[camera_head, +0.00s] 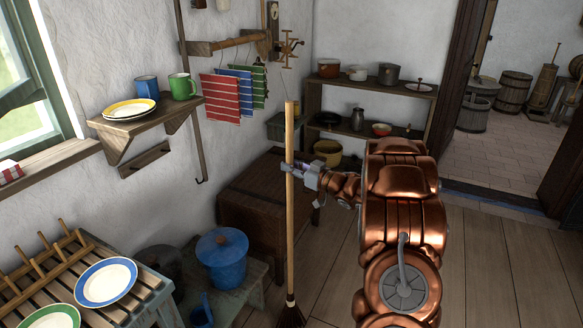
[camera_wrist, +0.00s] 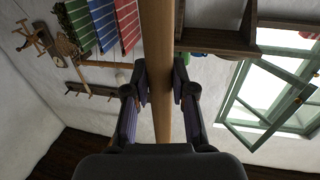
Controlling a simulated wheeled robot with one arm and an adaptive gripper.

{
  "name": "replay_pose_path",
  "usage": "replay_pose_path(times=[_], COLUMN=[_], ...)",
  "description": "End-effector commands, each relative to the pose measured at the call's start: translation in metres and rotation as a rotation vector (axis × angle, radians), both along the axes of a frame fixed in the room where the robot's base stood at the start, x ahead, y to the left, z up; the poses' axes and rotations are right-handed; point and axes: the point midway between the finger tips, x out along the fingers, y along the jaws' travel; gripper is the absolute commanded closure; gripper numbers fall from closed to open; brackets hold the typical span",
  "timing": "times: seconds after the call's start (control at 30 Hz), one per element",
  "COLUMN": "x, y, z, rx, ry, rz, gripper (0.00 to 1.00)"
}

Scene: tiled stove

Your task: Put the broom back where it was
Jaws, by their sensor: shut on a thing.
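The broom (camera_head: 289,210) has a long pale wooden handle and dark bristles at its lower end. It stands upright in the head view, in front of a brown wooden chest, with its bristles near the floor at the bottom edge. My gripper (camera_head: 297,170) is shut on the upper part of the handle, reaching in from the right. In the wrist view the handle (camera_wrist: 157,60) runs between the two fingers of my gripper (camera_wrist: 160,88). I cannot tell whether the bristles touch the floor.
The brown chest (camera_head: 252,212) stands behind the broom by the wall corner. A shelf unit (camera_head: 312,100) with pots is at the back. A blue lidded pot (camera_head: 222,258) sits on a low bench at left. A wall shelf (camera_head: 128,124) holds plates and mugs. Floor at right is clear.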

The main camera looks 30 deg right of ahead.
Motion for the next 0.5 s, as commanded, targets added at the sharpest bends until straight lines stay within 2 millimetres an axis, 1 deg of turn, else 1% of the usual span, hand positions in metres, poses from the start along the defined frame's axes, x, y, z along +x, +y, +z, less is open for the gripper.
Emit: replay_pose_path(times=[0.1,0.47,0.5], x=[0.0002,0.0001,0.0001], y=[-0.0001,-0.0004,-0.0001], z=[-0.0063,-0.0092,-0.009], rx=[0.002,-0.001,-0.002], ry=[-0.002,-0.003,-0.002], rz=[0.0,-0.001,0.0], gripper=[1.0,1.0,0.71])
